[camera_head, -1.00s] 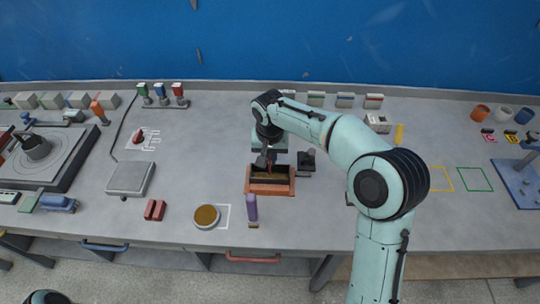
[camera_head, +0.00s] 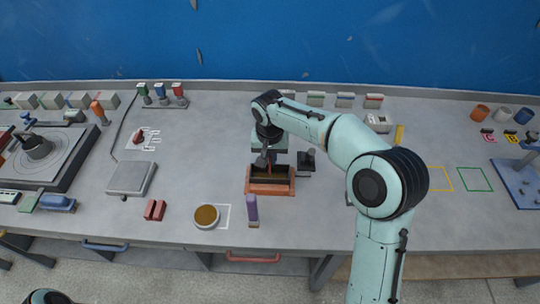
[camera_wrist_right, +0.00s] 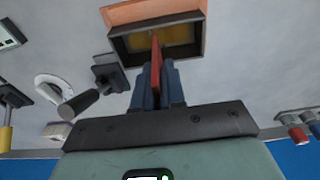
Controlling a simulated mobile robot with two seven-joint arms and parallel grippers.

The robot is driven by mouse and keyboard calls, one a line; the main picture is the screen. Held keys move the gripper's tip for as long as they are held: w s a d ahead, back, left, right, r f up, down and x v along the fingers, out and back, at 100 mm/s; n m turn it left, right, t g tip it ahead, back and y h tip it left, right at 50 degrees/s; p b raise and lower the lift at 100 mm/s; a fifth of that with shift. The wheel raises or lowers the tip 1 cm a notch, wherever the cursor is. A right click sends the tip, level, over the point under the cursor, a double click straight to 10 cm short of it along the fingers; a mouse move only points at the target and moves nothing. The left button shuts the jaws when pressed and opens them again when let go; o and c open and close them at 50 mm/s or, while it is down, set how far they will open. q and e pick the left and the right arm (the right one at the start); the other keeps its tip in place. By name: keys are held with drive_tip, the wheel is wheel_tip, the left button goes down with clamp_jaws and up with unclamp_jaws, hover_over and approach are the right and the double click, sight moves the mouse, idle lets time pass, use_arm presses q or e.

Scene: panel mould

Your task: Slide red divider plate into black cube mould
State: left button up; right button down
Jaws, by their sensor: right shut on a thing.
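A red divider plate (camera_wrist_right: 156,62) stands on edge between the fingers of my right gripper (camera_wrist_right: 158,85) in the right wrist view. The gripper is shut on it. The plate's far end reaches to the black mould (camera_wrist_right: 122,45), an open rectangular frame with a brown-yellow inside, on an orange base (camera_wrist_right: 190,12). How deep the plate sits in the mould cannot be told. In the head view my right gripper (camera_head: 266,162) points down over the mould on its orange base (camera_head: 270,188), partly covering it. My left gripper is not in view.
A black tool (camera_head: 306,160) stands close right of the mould. A purple-topped bottle (camera_head: 252,208) and a round dish (camera_head: 206,216) are in front. Red blocks (camera_head: 155,210) and a grey scale (camera_head: 131,178) lie to the left.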

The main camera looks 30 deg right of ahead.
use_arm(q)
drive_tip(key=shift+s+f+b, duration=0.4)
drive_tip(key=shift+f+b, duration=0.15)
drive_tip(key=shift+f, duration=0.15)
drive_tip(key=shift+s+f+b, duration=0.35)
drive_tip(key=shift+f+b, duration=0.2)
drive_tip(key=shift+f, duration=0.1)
use_arm(e)
drive_tip(key=shift+f, duration=2.15)
drive_tip(key=c, duration=1.1)
unclamp_jaws()
drive_tip(key=shift+r, duration=0.1)
drive_tip(key=r, duration=0.4)
drive_tip(key=s+r+p, duration=0.1)
drive_tip(key=r, duration=0.3)
drive_tip(key=a+r+p, duration=0.1)
drive_tip(key=r, duration=0.4)
drive_tip(key=shift+s+r, duration=0.1)
drive_tip(key=shift+s, duration=0.1)
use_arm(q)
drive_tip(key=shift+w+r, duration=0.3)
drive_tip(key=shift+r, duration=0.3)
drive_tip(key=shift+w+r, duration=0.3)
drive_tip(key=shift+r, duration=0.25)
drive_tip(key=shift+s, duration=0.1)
